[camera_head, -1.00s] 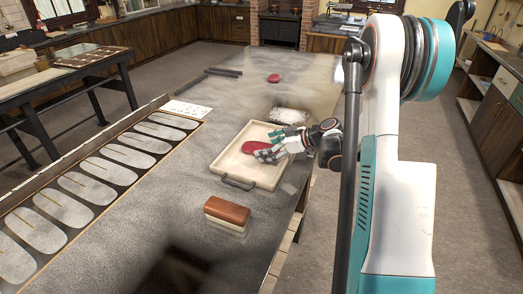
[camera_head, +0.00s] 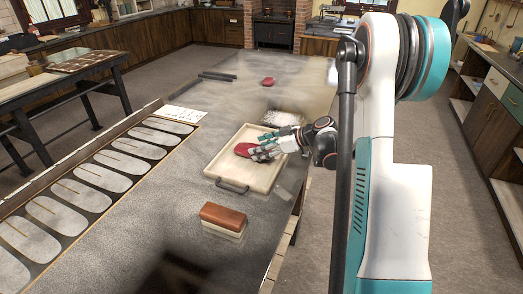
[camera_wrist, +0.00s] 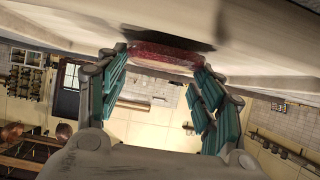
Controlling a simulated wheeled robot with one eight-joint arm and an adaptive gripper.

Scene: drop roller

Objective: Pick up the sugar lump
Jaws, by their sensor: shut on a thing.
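The sugar lump, a flat, glossy red piece (camera_head: 243,149), is at the pale wooden tray (camera_head: 215,170) on the worktop. My gripper (camera_head: 256,153) reaches in from the right, with its fingers at the lump's right side. In the wrist view the red lump (camera_wrist: 165,57) lies between the teal-and-grey fingertips, and my gripper (camera_wrist: 160,68) is shut on it. The fingers hide part of the lump in the head view. I cannot tell whether it is clear of the tray floor.
A brown-and-cream block (camera_head: 223,219) stands in front of the tray. A second red piece (camera_head: 268,82) lies farther back, near dark bars (camera_head: 218,76). A white pile (camera_head: 282,118) is behind the tray. A long panel with pale ovals (camera_head: 82,180) lies left.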

